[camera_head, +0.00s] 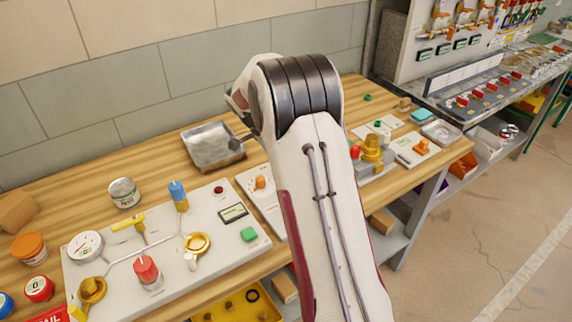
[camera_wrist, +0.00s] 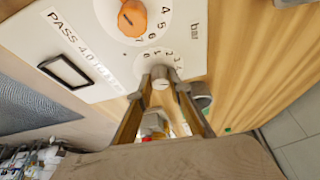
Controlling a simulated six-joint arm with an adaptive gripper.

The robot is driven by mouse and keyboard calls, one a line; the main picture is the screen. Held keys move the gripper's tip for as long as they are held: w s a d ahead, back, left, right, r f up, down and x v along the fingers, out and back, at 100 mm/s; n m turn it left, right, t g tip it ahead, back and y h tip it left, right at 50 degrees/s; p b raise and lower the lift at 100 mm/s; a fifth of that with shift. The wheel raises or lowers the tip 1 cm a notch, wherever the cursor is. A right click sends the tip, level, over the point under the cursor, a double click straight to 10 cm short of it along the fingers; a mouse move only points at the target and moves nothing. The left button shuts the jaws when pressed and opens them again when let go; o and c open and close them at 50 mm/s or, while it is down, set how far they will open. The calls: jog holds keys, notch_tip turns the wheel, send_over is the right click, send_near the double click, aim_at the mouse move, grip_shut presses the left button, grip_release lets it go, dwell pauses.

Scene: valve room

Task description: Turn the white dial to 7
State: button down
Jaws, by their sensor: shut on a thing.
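The white dial (camera_wrist: 161,84) is a small pale knob on a white panel in the wrist view, with a numbered scale printed around it. My gripper (camera_wrist: 160,77) is shut on this knob, one finger on each side. A dark mark shows on the knob, but I cannot tell which number it points to. An orange dial (camera_wrist: 132,18) with its own numbered scale sits beside it on the same panel. In the head view the panel (camera_head: 252,201) and orange dial (camera_head: 260,183) show left of my arm, which hides the white dial and my gripper.
Left of the panel, a larger board carries a red knob (camera_head: 147,270), a gauge (camera_head: 85,246) and several valves. A metal tray (camera_head: 212,146) lies behind. To the right are a yellow fitting (camera_head: 372,148) and an orange part (camera_head: 421,147) on the wooden bench.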

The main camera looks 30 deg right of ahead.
jog(key=c, duration=1.9)
grip_release()
jog(key=shift+s+a+f, duration=0.1)
jog(key=shift+f, duration=0.1)
jog(key=shift+r, duration=0.1)
jog(key=shift+r+n, duration=0.1)
jog(key=shift+n, duration=0.4)
jog(key=shift+n+t+y, duration=0.3)
jog(key=shift+n+t, duration=0.7)
jog(key=shift+n, duration=1.1)
jog(key=shift+s+n+t+y, duration=0.1)
jog(key=shift+n+t+y, duration=0.35)
jog(key=shift+n, duration=1.25)
jog(key=shift+d+n+t, duration=0.2)
jog(key=shift+n+t, duration=0.15)
jog(key=shift+n, duration=0.55)
jog(key=shift+s+d+n+t+y, duration=0.1)
jog(key=shift+n+t+y, duration=0.35)
jog(key=shift+n, duration=1.15)
jog(key=shift+d+n+t+y, duration=0.15)
jog(key=shift+n+y, duration=0.55)
jog(key=shift+n, duration=0.9)
jog(key=shift+n+y, duration=0.6)
jog(key=shift+n, duration=1)
